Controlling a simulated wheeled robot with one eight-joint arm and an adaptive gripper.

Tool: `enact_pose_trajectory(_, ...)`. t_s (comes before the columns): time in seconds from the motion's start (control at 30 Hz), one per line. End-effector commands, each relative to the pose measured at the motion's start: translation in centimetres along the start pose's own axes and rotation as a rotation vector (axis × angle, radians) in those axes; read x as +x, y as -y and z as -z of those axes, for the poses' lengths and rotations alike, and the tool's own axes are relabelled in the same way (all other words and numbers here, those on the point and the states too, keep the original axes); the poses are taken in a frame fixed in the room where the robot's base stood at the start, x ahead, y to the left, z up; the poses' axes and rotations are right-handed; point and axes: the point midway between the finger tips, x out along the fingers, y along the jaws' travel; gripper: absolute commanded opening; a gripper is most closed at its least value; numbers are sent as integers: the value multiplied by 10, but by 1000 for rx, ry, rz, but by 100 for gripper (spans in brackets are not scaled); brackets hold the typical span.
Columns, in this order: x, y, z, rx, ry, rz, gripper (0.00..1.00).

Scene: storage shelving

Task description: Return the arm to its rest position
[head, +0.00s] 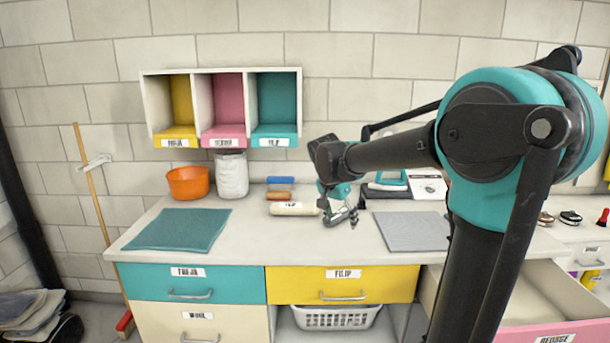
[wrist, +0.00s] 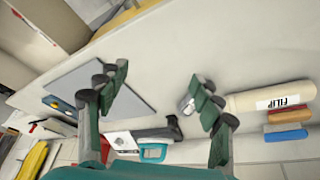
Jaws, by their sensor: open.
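My gripper (head: 340,217) is above the middle of the counter (head: 330,240), beside a cream cylinder (head: 290,208) labelled FILIP. In the wrist view my gripper (wrist: 160,90) has its two fingers spread wide with nothing held between them. The cream cylinder (wrist: 272,98) lies to the right of the fingers there. My arm (head: 390,152) reaches from the right of the head view toward the middle, partly hiding the counter's back and the wall behind it.
A grey mat (head: 412,231) lies right of my gripper, a teal mat (head: 176,229) to the left. An orange bowl (head: 188,182) and a white container (head: 232,176) stand behind. The wall cubby (head: 222,72) hangs above. A pink-fronted drawer (head: 560,334) stands open at the lower right.

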Motion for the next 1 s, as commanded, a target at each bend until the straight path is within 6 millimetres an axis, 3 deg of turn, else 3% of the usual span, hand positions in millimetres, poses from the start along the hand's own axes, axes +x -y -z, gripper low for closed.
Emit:
enact_pose_trajectory(0.37, 48, -77, -46, -210, 41, 75, 66)
enact_pose_trajectory(0.47, 66, -109, -70, -298, 47, 113, 66)
enact_pose_trajectory(0.6, 96, -160, -119, -449, 38, 181, 66)
enact_pose_trajectory(0.7, 112, -188, -151, -544, 22, 223, 66)
enact_pose_trajectory(0.83, 123, -206, -177, -619, 3, 254, 66)
enact_pose_trajectory(1.0, 126, -211, -184, -648, -5, 264, 66)
